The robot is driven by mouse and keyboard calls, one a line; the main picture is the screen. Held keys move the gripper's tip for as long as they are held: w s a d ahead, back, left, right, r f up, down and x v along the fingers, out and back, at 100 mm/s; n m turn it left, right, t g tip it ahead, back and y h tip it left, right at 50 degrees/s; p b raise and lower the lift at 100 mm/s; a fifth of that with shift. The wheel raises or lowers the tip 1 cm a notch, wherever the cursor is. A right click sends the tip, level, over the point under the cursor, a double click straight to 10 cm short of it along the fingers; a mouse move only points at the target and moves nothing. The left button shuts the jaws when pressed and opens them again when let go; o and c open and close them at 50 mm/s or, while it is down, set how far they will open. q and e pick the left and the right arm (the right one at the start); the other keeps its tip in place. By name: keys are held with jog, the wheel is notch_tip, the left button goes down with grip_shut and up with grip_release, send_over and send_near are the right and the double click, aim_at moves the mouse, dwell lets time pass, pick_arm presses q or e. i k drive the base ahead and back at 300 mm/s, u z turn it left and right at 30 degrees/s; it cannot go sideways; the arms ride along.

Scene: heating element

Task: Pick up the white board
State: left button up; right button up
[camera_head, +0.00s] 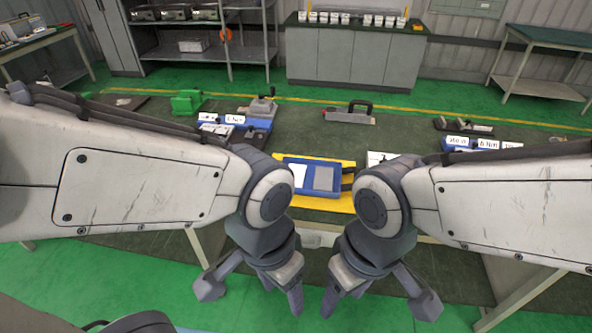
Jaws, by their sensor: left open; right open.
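A flat white piece (299,173) lies on the left side of a blue fixture (322,177), with a grey panel (324,179) to its right; this may be the white board. Another white flat item (376,158) shows beside the fixture, partly hidden by my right arm. My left gripper (252,291) is open and empty, pointing down in front of the table edge. My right gripper (378,301) is open and empty beside it. Both are nearer than the fixture and apart from it.
The blue fixture sits on a yellow base (338,203) on a dark green table (300,135). Blue labelled bins (222,119) stand left, others (486,145) right. A clamp-like tool (349,113) and a green block (187,102) lie farther back. My forearms cover both table sides.

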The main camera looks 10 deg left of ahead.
aim_at(298, 171)
jog(key=k, duration=0.55)
jog(key=u, duration=1.1)
jog(key=i, duration=1.4)
jog(key=z, duration=0.75)
jog(key=i, duration=0.5)
jog(key=z, duration=0.45)
